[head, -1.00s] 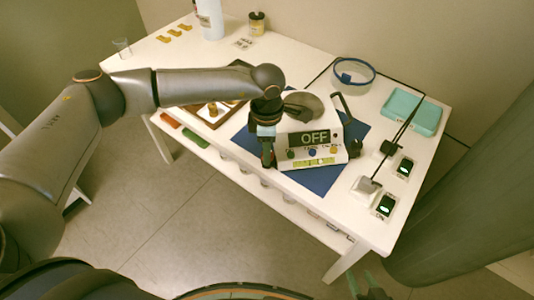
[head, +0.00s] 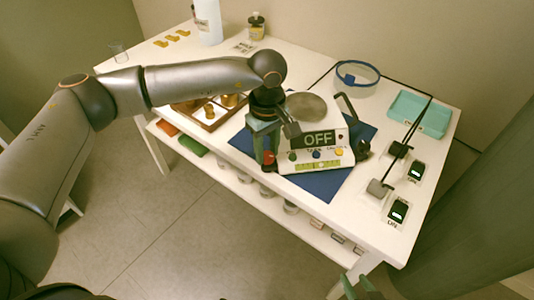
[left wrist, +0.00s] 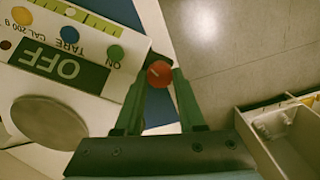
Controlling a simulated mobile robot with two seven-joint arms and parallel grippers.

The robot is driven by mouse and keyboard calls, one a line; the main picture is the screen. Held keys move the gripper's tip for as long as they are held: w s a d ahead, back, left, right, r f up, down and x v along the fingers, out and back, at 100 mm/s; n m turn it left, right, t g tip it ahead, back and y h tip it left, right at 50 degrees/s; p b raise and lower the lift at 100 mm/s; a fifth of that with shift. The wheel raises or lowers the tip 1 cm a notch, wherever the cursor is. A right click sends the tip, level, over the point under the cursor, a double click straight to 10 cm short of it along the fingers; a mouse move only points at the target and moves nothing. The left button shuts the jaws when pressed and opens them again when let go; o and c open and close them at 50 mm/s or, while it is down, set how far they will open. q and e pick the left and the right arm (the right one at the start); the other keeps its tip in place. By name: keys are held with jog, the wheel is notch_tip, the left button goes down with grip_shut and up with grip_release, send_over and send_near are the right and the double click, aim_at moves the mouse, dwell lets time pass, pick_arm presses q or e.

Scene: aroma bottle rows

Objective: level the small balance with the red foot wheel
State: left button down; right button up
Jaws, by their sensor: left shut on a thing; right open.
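The small balance (head: 318,150) is white, with a round grey pan (head: 306,107) and a dark display reading OFF. It stands on a blue mat (head: 325,187). My right gripper (head: 361,287) is open and empty at the bottom edge, off the table.
A wooden tray with brass weights (head: 212,117) stands left of the balance. A black arm with a knob (head: 363,150) is at its right. Further right are a teal tray (head: 419,113) and two switch boxes (head: 398,210).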

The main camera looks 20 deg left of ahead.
aim_at(268, 155)
pick_arm(q)
jog(key=shift+m+b, duration=0.35)
jog(key=shift+m, duration=0.45)
pick_arm(e)
jog(key=shift+s+d+f, duration=0.2)
jog(key=shift+s+f, duration=0.25)
jog(key=shift+f, duration=0.15)
pick_arm(q)
jog(key=c, duration=0.5)
grip_release()
pick_arm(e)
jog(key=shift+w, duration=0.15)
pick_arm(q)
jog(key=shift+r, duration=0.1)
notch_tip(268, 155, up, 12)
jog(key=shift+r+p, duration=0.2)
jog(key=shift+p, duration=0.25)
pick_arm(e)
jog(key=shift+a+r, duration=0.1)
jog(key=shift+r, duration=0.3)
